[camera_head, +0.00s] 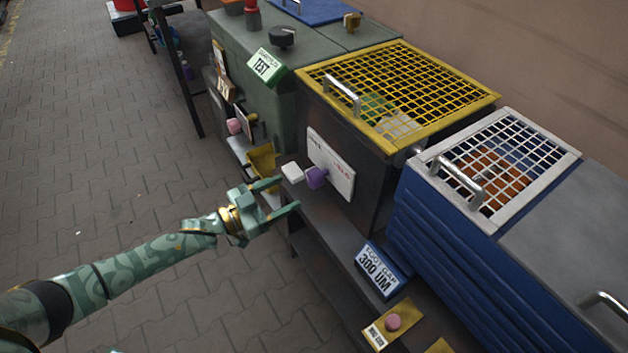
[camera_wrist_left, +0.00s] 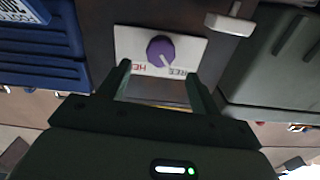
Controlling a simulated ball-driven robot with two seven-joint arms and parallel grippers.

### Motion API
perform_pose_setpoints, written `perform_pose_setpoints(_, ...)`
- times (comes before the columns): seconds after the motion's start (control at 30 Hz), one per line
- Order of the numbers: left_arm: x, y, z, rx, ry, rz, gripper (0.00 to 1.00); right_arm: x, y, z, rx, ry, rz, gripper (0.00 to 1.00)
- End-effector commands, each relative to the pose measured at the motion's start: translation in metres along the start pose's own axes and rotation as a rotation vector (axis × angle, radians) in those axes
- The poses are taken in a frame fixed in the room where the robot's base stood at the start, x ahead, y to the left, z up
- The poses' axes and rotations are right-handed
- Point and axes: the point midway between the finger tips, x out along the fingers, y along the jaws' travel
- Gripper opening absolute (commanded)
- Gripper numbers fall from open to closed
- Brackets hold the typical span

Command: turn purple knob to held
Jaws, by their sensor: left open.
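The purple knob (camera_head: 316,178) sits on a white plate (camera_head: 338,177) on the front of the dark cabinet under the yellow mesh lid. In the left wrist view the knob (camera_wrist_left: 160,50) shows a pale pointer mark toward the lower right, on the side of dark lettering. Red lettering, upside down and partly hidden, is at the lower left of the plate (camera_wrist_left: 127,38). My left gripper (camera_head: 289,194) is open and empty, just in front of the knob and apart from it. Its fingers (camera_wrist_left: 158,74) show below the knob in the wrist view. My right gripper is not in view.
A white block-shaped handle (camera_head: 292,172) sticks out beside the knob; it also shows in the wrist view (camera_wrist_left: 231,23). A yellow bin (camera_head: 262,160) is near it. The paved floor at left is clear.

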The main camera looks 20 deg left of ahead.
Motion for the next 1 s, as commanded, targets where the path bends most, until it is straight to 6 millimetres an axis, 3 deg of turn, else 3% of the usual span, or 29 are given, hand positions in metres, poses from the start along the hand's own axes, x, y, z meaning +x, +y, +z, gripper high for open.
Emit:
perform_pose_setpoints(0.1,0.032,0.001,0.004,-0.002,0.001,0.001,0.64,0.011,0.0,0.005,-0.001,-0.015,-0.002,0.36)
perform_pose_setpoints(0.33,0.074,0.0,0.004,-0.001,-0.001,0.0,0.64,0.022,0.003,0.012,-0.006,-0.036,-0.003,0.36)
perform_pose_setpoints(0.5,0.087,0.0,0.002,0.001,-0.002,-0.001,0.64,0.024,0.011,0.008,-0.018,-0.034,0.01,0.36)
perform_pose_setpoints(0.77,0.089,0.0,0.001,0.001,-0.002,-0.001,0.64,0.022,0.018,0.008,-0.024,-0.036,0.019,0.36)
perform_pose_setpoints(0.8,0.089,0.0,0.001,0.001,-0.002,-0.001,0.61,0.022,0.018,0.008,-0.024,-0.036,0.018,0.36)
perform_pose_setpoints(0.93,0.089,0.0,0.001,0.001,-0.002,-0.001,0.25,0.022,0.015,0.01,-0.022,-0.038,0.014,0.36)
perform_pose_setpoints(1.0,0.089,0.0,0.001,0.001,-0.002,-0.001,0.19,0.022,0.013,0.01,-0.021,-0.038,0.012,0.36)
